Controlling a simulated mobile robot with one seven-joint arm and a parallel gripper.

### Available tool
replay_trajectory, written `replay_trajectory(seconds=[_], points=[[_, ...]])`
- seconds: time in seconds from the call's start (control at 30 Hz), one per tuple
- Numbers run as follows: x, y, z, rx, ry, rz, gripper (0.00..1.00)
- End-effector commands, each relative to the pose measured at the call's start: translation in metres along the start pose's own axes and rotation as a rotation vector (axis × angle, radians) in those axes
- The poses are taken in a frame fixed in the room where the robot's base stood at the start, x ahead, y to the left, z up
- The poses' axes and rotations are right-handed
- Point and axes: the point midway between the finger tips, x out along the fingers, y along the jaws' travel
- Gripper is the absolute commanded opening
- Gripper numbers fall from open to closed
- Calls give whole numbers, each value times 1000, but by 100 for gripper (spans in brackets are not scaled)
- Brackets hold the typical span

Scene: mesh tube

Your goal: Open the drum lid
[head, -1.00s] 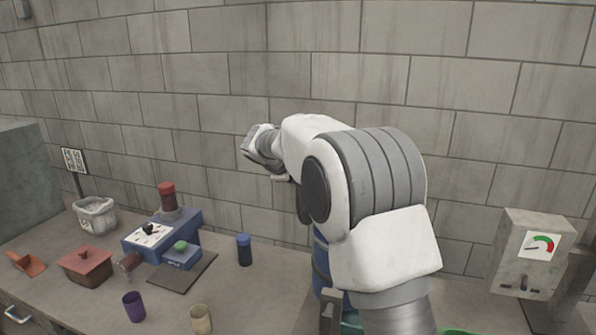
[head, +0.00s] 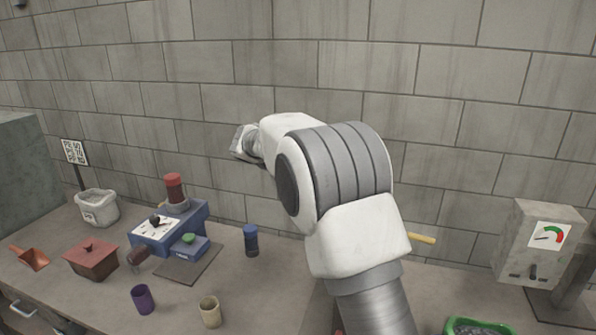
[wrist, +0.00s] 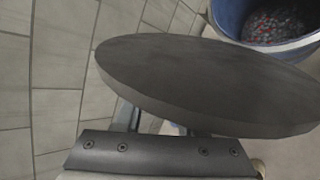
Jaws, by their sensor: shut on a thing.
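The drum lid (wrist: 205,80) is a dark grey round disc, large and tilted in the wrist view. My gripper (wrist: 162,124) is shut on it at its near edge; the fingertips are partly hidden behind the lid. The blue drum (wrist: 232,22) stands beyond the lid at the upper right of the wrist view. Its mouth shows uncovered, with grey and red bits inside, and the lid is off to its side. In the head view my arm hides the drum, and I cannot make out the lid or the fingers there.
The bench holds a blue machine (head: 168,228), a blue jar (head: 251,240), a purple cup (head: 143,299), a beige cup (head: 210,311) and a red-brown lidded box (head: 90,259). A gauge box (head: 540,240) and a green tray (head: 484,328) are at the right. A block wall stands behind.

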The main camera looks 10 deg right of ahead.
Motion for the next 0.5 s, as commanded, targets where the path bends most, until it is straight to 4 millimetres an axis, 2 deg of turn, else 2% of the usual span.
replay_trajectory(seconds=[0.1, 0.13, 0.27, 0.5], points=[[0, 1, 0, -1, 1, 2, 0], [0, 1, 0, -1, 1, 2, 44], [0, 1, 0, -1, 0, 1, 67], [0, 0, 0, 0, 0, 0, 69]])
